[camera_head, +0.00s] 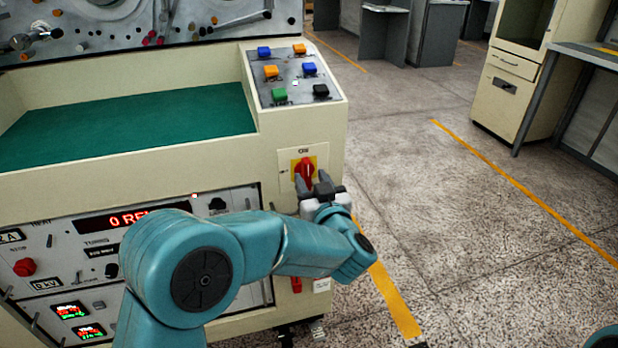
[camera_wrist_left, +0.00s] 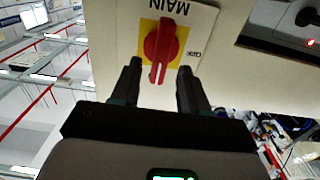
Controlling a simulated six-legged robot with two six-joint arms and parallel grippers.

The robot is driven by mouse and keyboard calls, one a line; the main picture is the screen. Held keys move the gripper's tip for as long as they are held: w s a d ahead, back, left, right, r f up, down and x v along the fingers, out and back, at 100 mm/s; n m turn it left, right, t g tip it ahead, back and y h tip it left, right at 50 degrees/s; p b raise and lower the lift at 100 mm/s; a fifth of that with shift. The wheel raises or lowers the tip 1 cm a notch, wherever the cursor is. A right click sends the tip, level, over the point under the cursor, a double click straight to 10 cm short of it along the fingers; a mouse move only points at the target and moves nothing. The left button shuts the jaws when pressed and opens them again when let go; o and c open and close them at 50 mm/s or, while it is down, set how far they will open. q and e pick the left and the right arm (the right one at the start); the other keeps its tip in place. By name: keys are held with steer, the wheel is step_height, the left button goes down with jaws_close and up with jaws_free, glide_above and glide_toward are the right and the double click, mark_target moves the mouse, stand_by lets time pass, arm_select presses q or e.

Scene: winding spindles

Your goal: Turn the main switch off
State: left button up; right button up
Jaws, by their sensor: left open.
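The main switch (camera_head: 304,168) is a red rotary handle on a yellow plate, on the front of the cream winding machine near its right corner. In the left wrist view the red handle (camera_wrist_left: 160,52) shows upside down under the label MAIN, its grip in line with the label's up-down direction. My left gripper (camera_head: 318,184) is at the switch, just below and in front of the handle. In the wrist view its two dark fingers (camera_wrist_left: 158,82) are apart, one on each side of the handle's end. I cannot tell whether they touch it. My right gripper is not in view.
A sloped panel with coloured buttons (camera_head: 296,75) is above the switch. A green work surface (camera_head: 130,125) lies to its left, and a display panel (camera_head: 130,218) is below. The speckled floor (camera_head: 450,200) to the right is open.

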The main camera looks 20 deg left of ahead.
mark_target(306, 173)
arm_select(q)
steer(key=shift+x, duration=1.35)
jaws_close()
